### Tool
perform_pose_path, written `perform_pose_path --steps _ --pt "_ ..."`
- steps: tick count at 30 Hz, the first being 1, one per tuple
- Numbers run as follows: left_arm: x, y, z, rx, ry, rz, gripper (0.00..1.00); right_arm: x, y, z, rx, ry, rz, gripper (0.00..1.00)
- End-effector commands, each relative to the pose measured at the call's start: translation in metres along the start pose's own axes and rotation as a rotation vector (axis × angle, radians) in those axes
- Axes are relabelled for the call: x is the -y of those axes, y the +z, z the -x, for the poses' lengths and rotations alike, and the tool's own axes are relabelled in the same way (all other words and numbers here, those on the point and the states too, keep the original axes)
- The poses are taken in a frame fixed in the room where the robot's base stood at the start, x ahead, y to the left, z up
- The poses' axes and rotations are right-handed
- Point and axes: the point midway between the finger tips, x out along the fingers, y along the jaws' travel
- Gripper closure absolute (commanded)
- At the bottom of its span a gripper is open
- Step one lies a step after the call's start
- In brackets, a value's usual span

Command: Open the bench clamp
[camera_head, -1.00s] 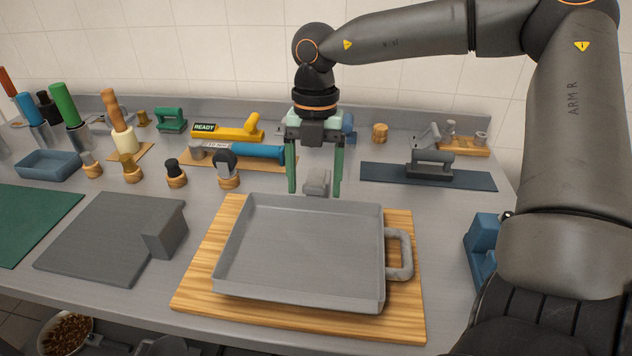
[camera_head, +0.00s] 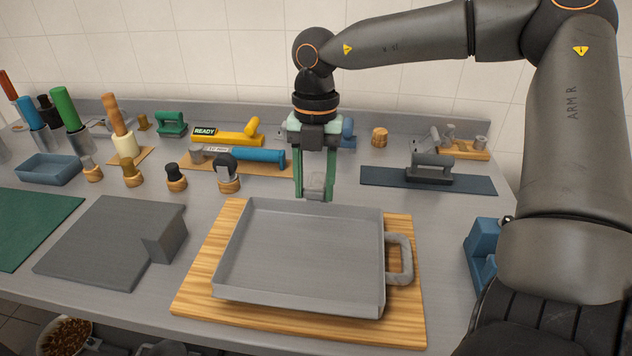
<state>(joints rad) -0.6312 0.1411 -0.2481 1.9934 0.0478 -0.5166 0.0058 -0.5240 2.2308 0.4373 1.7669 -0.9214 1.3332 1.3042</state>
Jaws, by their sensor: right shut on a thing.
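My right gripper (camera_head: 315,190) points down behind the grey tray, its two green fingers shut on a small grey block (camera_head: 316,186) at the tray's back edge. The fingers partly hide this block, and I cannot tell whether it is joined to the tray. The shallow grey tray (camera_head: 300,250) lies on a wooden board (camera_head: 195,290), with a loop handle (camera_head: 404,258) on its right side. No part is clearly recognisable as the bench clamp. A blue stepped block (camera_head: 484,245), partly hidden by my right arm, sits at the bench's right. My left gripper is out of view.
A grey plate with a raised block (camera_head: 110,235) and a green mat (camera_head: 30,222) lie on the left. Several handled tools stand at the back left. A grey-handled tool (camera_head: 430,168) sits on a dark mat at the back right. My right arm spans the right side.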

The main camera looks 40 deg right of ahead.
Motion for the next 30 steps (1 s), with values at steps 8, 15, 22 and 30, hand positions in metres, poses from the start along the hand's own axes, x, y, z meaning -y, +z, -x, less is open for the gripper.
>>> perform_pose_path --steps 8,15,22,30 --pt "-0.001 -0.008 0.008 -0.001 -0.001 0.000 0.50 0.000 0.002 0.017 0.005 0.001 -0.001 0.95" --pt "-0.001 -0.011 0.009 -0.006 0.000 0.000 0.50 -0.001 0.003 0.021 0.005 0.002 0.000 0.95" --pt "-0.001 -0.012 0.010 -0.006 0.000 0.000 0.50 -0.001 0.003 0.022 0.006 0.002 0.000 0.95" --pt "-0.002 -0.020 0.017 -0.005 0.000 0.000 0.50 -0.001 0.008 0.036 0.008 0.003 -0.001 0.95"
